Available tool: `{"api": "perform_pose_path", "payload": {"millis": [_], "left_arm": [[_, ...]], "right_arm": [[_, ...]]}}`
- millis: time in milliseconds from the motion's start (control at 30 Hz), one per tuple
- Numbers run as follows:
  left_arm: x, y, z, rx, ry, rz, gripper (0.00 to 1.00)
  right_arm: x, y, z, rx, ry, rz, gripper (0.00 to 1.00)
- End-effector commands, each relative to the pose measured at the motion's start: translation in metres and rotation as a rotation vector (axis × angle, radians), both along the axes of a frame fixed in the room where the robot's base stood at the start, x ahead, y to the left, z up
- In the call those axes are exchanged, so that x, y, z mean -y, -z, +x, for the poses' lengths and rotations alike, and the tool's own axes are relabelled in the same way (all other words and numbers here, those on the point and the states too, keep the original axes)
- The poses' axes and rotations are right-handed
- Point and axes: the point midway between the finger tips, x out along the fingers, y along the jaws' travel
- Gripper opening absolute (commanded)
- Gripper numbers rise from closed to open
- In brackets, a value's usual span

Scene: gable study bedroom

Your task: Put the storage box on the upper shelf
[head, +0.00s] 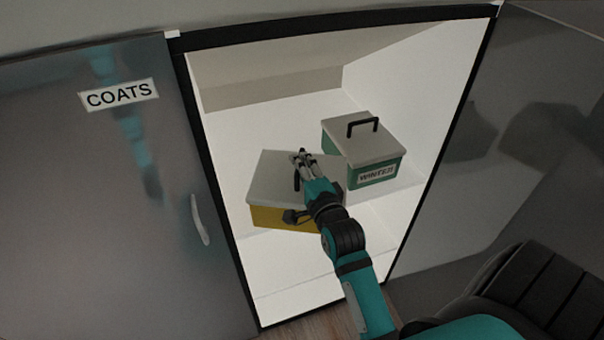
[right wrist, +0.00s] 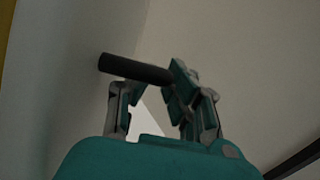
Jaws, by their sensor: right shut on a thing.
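A yellow storage box (head: 268,216) with a grey lid (head: 272,180) is inside the open wardrobe, at the left of the white shelf (head: 235,130). My right gripper (head: 301,163) is over its lid, shut on its dark handle (head: 297,180). In the right wrist view the dark handle (right wrist: 135,69) lies across the fingers of the right gripper (right wrist: 152,88). My arm hides the front right part of the box. I cannot tell whether its base touches the shelf. My left gripper is not in view.
A green box (head: 375,176) labelled WINTER, with a grey lid and black handle, stands close at the right. A grey door (head: 120,210) labelled COATS borders the opening on the left, and a black frame (head: 447,140) on the right. Bare shelf shows behind the yellow box.

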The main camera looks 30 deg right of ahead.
Motion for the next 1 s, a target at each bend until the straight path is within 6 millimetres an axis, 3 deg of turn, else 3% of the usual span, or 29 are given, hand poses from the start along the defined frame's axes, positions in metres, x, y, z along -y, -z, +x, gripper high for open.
{"api": "perform_pose_path", "payload": {"millis": [200,600,633,800,1000], "left_arm": [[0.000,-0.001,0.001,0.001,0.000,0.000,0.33],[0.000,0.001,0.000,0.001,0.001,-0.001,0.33],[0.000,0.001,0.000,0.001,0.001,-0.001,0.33],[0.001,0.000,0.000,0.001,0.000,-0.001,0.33],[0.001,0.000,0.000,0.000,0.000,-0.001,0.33]], "right_arm": [[0.000,0.026,-0.001,0.002,-0.001,-0.001,0.00],[0.001,0.032,-0.001,0.003,0.000,0.000,0.00],[0.001,0.034,-0.001,-0.003,0.000,0.001,0.16],[0.000,0.033,-0.001,-0.003,0.000,0.001,0.37],[0.001,0.033,-0.001,-0.003,0.000,0.002,0.37]]}}
